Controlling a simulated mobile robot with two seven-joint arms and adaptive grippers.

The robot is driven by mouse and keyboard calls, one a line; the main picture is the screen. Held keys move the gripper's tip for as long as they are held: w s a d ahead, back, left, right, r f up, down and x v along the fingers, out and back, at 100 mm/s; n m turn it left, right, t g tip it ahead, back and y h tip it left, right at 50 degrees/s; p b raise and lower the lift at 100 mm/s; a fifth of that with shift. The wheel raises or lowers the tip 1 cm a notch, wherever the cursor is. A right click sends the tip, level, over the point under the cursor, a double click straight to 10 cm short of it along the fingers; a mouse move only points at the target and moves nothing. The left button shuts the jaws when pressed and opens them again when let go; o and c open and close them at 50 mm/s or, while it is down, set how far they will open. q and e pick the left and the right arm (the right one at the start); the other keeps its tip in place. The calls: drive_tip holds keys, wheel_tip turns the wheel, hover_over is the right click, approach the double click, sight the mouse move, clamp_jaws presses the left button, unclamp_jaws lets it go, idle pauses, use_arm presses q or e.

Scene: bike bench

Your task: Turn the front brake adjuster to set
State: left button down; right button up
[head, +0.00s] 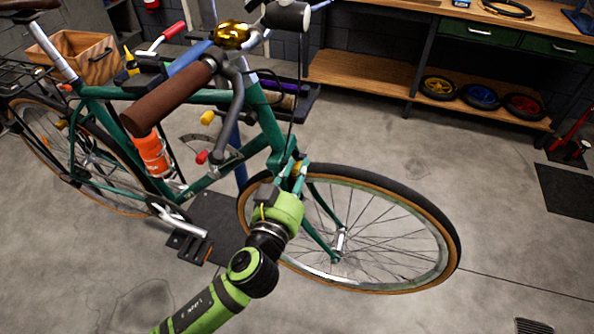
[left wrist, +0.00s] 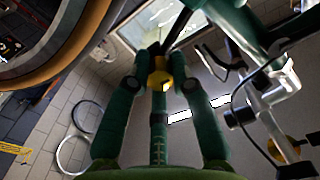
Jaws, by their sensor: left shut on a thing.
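The front brake adjuster, a small yellow knob (head: 298,168), shows at the fork crown of the green bike (head: 270,120), above the front wheel (head: 455,235). In the left wrist view, the yellow adjuster (left wrist: 160,80) sits between the tips of two dark green fingers. My left gripper (left wrist: 164,84) is shut on it. In the head view, my left gripper (head: 294,172) reaches up to the fork from below, and my wrist hides part of the wheel and fork. Any mark on the adjuster is too small to read. My right gripper is not in view.
The brown handlebar grip (head: 170,95) and an orange bottle (head: 153,153) are left of the fork. A wooden bench (head: 390,75) with several small coloured wheels stands at the back right. A dark stand base (head: 215,215) lies under the bike. The floor at right is mostly clear.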

use_arm(q)
drive_tip(key=m+p, duration=0.1)
drive_tip(key=m, duration=0.2)
drive_tip(key=shift+r+m, duration=0.15)
drive_tip(key=shift+m, duration=0.25)
drive_tip(key=shift+m+p, duration=0.45)
drive_tip(key=shift+m, duration=1.65)
drive_tip(key=c, duration=1.1)
unclamp_jaws()
